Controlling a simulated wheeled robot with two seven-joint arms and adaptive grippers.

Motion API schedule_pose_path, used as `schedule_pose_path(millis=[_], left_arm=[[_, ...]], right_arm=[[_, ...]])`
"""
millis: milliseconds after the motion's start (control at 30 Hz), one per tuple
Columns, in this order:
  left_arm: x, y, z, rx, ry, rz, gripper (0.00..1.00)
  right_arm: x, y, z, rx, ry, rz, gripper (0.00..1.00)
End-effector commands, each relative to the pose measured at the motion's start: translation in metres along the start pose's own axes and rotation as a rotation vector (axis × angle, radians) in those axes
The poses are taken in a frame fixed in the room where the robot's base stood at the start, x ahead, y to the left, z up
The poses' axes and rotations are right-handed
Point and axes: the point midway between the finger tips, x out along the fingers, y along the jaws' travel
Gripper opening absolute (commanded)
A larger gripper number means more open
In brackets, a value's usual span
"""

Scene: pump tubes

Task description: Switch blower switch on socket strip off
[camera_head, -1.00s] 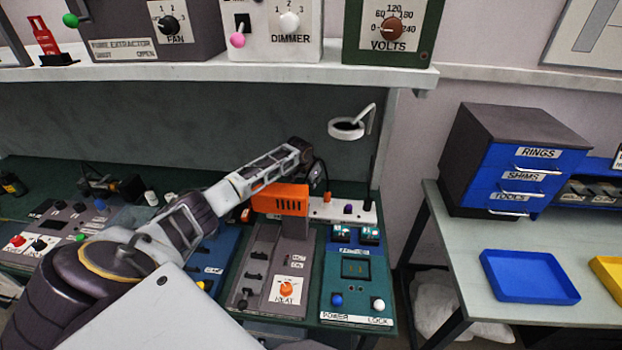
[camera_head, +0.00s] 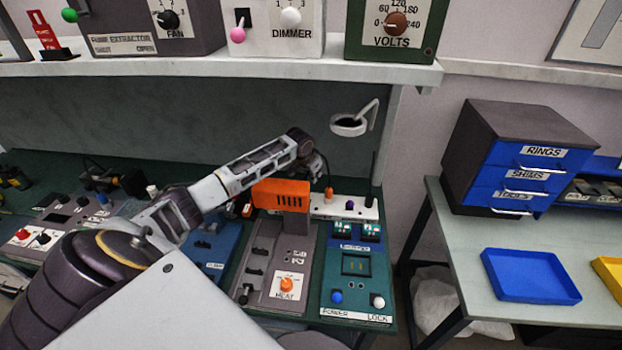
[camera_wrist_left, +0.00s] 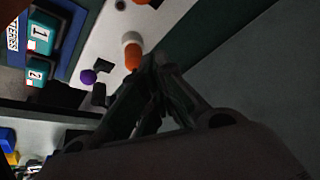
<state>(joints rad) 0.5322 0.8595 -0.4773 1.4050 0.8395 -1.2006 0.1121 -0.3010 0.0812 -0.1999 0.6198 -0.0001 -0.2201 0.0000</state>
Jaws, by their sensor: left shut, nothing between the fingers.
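The white socket strip (camera_head: 338,212) lies at the back of the bench, partly behind the orange blower box (camera_head: 282,196). It carries an orange plug (camera_head: 328,193), a purple knob (camera_head: 349,205) and a black piece (camera_head: 369,201). No label for a blower switch is readable. My left gripper (camera_wrist_left: 157,62) is shut and empty. In the left wrist view its tips are close to the orange piece (camera_wrist_left: 132,57) with a white top; contact cannot be told. The purple knob (camera_wrist_left: 88,76) is further left, apart from the tips. My right gripper is out of view.
A grey heat panel (camera_head: 272,265) and a green power panel (camera_head: 355,290) stand in front of the strip. A round lamp (camera_head: 348,124) hangs above, under the shelf (camera_head: 250,67). A side table with a blue tray (camera_head: 530,277) stands to the right.

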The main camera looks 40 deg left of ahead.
Motion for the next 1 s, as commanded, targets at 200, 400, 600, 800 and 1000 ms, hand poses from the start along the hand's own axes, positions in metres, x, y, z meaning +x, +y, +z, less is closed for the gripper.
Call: schedule_pose_path(millis=[200, 400, 600, 800, 1000], left_arm=[[-0.013, 0.004, 0.01, 0.002, -0.001, -0.001, 0.0], [-0.025, 0.009, 0.018, 0.001, 0.0, 0.0, 0.0], [-0.035, 0.012, 0.024, 0.0, -0.001, 0.0, 0.0], [-0.041, 0.014, 0.026, 0.001, 0.0, 0.0, 0.0], [-0.041, 0.015, 0.026, 0.001, 0.0, 0.0, 0.0]], right_arm=[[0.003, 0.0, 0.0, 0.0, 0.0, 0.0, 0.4], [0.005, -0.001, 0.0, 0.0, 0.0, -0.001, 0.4], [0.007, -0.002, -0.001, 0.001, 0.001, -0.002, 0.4], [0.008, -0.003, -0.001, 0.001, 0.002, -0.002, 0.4], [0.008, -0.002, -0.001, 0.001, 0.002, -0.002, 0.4]])
